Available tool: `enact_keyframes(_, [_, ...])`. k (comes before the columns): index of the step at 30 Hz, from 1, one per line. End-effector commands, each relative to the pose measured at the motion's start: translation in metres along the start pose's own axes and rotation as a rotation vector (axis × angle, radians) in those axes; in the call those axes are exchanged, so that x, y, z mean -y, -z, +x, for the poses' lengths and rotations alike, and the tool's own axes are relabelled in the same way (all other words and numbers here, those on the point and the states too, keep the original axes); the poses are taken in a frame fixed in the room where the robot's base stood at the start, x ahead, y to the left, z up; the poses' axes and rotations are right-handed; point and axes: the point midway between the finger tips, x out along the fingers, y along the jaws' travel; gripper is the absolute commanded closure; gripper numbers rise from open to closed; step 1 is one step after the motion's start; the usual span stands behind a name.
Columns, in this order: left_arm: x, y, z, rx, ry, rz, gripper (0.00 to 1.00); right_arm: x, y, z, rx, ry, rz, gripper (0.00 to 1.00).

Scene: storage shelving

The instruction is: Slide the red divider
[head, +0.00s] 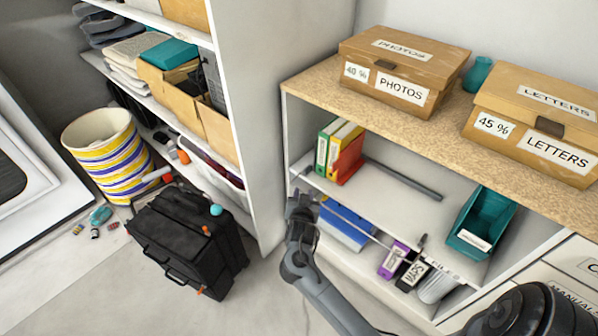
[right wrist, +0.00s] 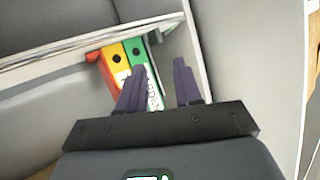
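The red divider (head: 347,158) stands on the middle shelf of the right-hand unit, at the right side of a yellow binder (head: 345,135) and a green binder (head: 325,150). In the right wrist view the red divider (right wrist: 98,62) shows only partly, left of the yellow binder (right wrist: 117,58) and the green binder (right wrist: 138,52). My right gripper (head: 298,198) is in front of the left end of that shelf, low and apart from the divider. In the wrist view its fingers (right wrist: 161,72) are spread and empty, with the green binder behind them. My left gripper is not in view.
A dark bar (head: 403,178) runs along the shelf right of the divider, with clear shelf around it. A teal bin (head: 482,222) stands at the shelf's right end. The unit's upright side panel (right wrist: 200,52) is close to my right fingers.

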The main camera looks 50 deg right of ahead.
Motion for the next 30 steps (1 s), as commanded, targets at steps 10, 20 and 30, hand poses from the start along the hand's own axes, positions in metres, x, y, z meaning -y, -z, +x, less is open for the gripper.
enact_keyframes(10, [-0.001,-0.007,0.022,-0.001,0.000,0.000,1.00,-0.025,0.031,0.002,-0.331,-0.529,0.020,0.66])
enact_keyframes(20, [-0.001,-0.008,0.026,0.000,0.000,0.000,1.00,-0.032,0.046,-0.004,-0.396,-0.638,-0.031,0.66])
enact_keyframes(30, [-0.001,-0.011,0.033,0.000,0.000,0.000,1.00,-0.062,0.065,0.035,-0.396,-0.635,-0.030,0.66])
